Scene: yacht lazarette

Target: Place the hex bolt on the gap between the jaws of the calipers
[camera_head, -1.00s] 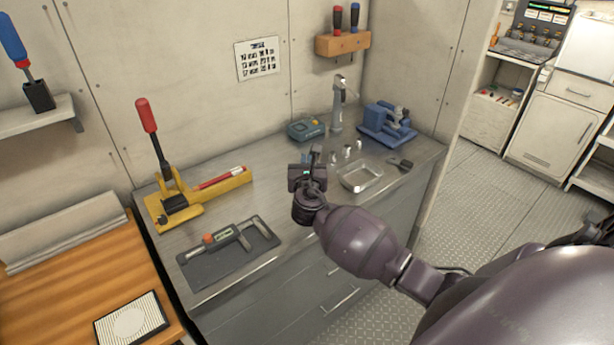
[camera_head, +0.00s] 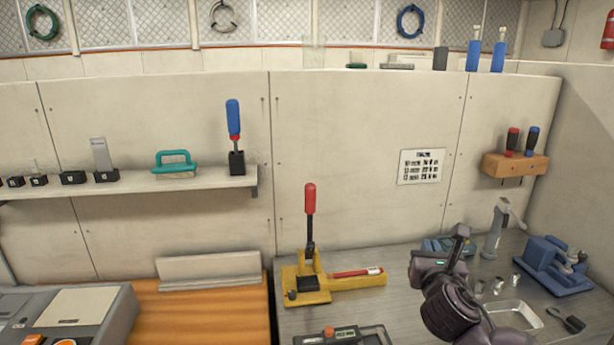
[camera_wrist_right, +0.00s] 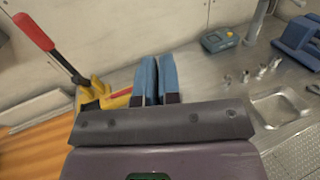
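The calipers (camera_head: 346,333) lie on a dark mat (camera_head: 374,330) at the bottom edge of the head view. Only their upper part with the display and an orange-red piece shows; the jaw gap is cut off. My right gripper (camera_head: 459,240) is above the metal bench, right of the calipers and apart from them. In the right wrist view its two blue-faced fingers (camera_wrist_right: 157,80) are close together, and I see nothing between them. I cannot pick out the hex bolt for sure. Small metal pieces (camera_head: 498,286) stand behind a shallow tray. My left gripper is not in view.
A yellow lever press (camera_head: 310,285) with a red handle stands behind the calipers. The metal tray (camera_head: 535,317), a blue vise-like tool (camera_head: 552,268) and a teal box (camera_head: 436,245) are at the right. A wooden surface (camera_head: 205,310) lies left.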

